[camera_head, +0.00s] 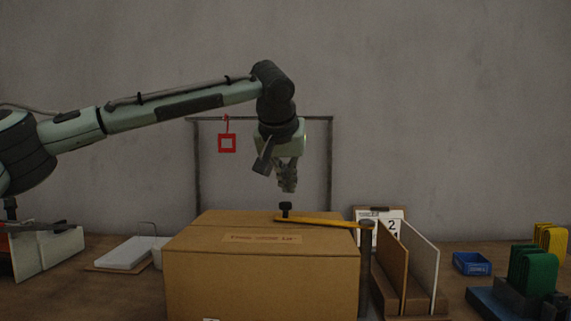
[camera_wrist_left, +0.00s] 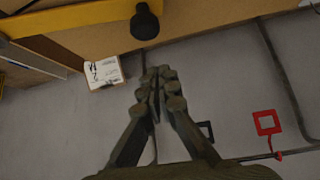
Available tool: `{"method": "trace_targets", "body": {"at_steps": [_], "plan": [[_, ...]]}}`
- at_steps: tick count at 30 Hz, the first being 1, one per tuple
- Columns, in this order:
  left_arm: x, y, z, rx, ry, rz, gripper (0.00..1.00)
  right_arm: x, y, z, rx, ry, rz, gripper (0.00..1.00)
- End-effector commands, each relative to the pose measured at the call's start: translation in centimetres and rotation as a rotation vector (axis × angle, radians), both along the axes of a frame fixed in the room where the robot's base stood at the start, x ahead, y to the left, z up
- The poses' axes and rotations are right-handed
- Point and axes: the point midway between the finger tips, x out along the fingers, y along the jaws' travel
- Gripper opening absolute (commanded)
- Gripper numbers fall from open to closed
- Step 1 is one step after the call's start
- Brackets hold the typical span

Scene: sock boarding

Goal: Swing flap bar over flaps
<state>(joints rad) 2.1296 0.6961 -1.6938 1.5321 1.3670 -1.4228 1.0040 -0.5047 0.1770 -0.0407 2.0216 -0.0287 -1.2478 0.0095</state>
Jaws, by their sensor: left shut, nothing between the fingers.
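The flap bar (camera_head: 320,222) is a yellow bar lying across the top of the cardboard box (camera_head: 258,284), toward its right side. Its right end meets a dark post (camera_head: 366,262) beside the box, and a black knob (camera_head: 286,208) stands up at its left end. The bar (camera_wrist_left: 75,17) and knob (camera_wrist_left: 145,24) also show at the top of the left wrist view. The box top looks closed, with a label on it. My left gripper (camera_head: 287,188) is shut and empty, pointing down above the knob and apart from it. Its fingers (camera_wrist_left: 157,82) touch each other in the wrist view.
A dark frame (camera_head: 325,160) with a hanging red square (camera_head: 227,143) stands behind the box. Upright boards (camera_head: 420,262), a clipboard (camera_head: 385,213), a blue bin (camera_head: 472,264) and green pieces (camera_head: 533,270) stand to the right. A white pad (camera_head: 124,252) lies left.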

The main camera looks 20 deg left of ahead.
Motion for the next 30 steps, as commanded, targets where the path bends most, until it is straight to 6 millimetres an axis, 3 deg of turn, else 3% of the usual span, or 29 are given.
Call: {"method": "trace_targets", "body": {"at_steps": [2,6,12,30], "plan": [[1.0,0.2,-1.1,0.001,0.001,0.001,0.0,0.0,0.0,-0.2,0.002,0.002,0.0,0.0],[-1.5,-0.3,-1.2,0.003,-0.005,-0.002,0.0,0.0,0.0,-0.2,0.002,0.0,0.0,0.0],[-2.9,-0.6,-1.5,0.0,-0.002,-0.001,0.0,0.0,0.0,-0.2,0.002,0.0,0.0,0.0],[-3.9,-1.0,-1.9,0.003,0.008,0.04,0.0,0.0,0.0,-0.2,0.003,-0.001,0.0,0.0]]}}
